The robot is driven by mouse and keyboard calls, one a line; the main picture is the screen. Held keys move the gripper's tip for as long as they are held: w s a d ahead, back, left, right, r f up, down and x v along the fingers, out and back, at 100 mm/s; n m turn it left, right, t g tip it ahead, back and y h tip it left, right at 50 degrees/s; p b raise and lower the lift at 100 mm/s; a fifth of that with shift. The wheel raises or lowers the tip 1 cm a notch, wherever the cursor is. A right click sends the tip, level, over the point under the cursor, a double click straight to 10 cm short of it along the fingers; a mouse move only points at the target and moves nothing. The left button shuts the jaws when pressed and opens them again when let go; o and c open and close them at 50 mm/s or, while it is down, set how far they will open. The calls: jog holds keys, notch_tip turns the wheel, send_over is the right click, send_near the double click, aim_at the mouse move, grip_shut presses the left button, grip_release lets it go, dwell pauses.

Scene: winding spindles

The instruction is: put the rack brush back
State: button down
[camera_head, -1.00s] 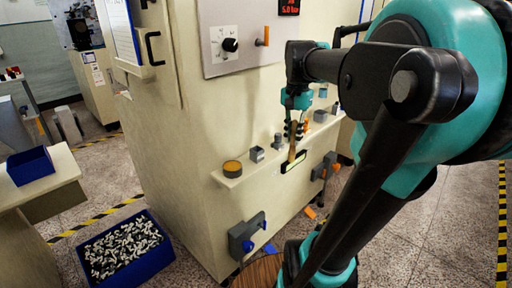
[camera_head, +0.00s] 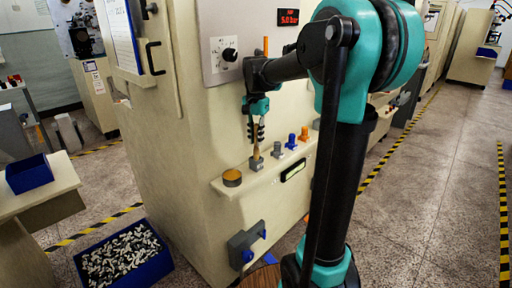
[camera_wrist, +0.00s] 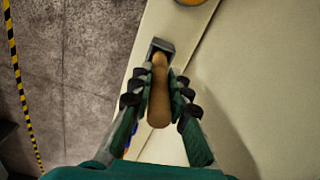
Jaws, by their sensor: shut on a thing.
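The rack brush (camera_head: 257,153) has a brown wooden handle and stands roughly upright in my gripper (camera_head: 256,133). In the wrist view, the fingers of my gripper (camera_wrist: 158,98) are shut around the handle of the brush (camera_wrist: 159,105). The brush's far end meets a small grey holder (camera_wrist: 162,46) on the machine's ledge. That grey holder (camera_head: 256,165) also shows in the head view, directly under the brush. I cannot tell how deep the brush sits in it. Its bristles are not visible.
The ledge (camera_head: 242,188) carries a round yellow-topped tin (camera_head: 232,178) left of the holder. A grey block (camera_head: 277,151), a blue piece (camera_head: 291,143) and an orange piece (camera_head: 304,134) stand to the right. A blue crate of spindles (camera_head: 124,256) is on the floor.

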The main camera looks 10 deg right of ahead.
aim_at(256, 153)
jog(key=shift+f, duration=1.85)
jog(key=shift+f, duration=0.1)
jog(key=c, duration=1.4)
grip_release()
jog(key=shift+c, duration=0.2)
notch_tip(256, 153, up, 12)
jog(key=shift+r, duration=0.1)
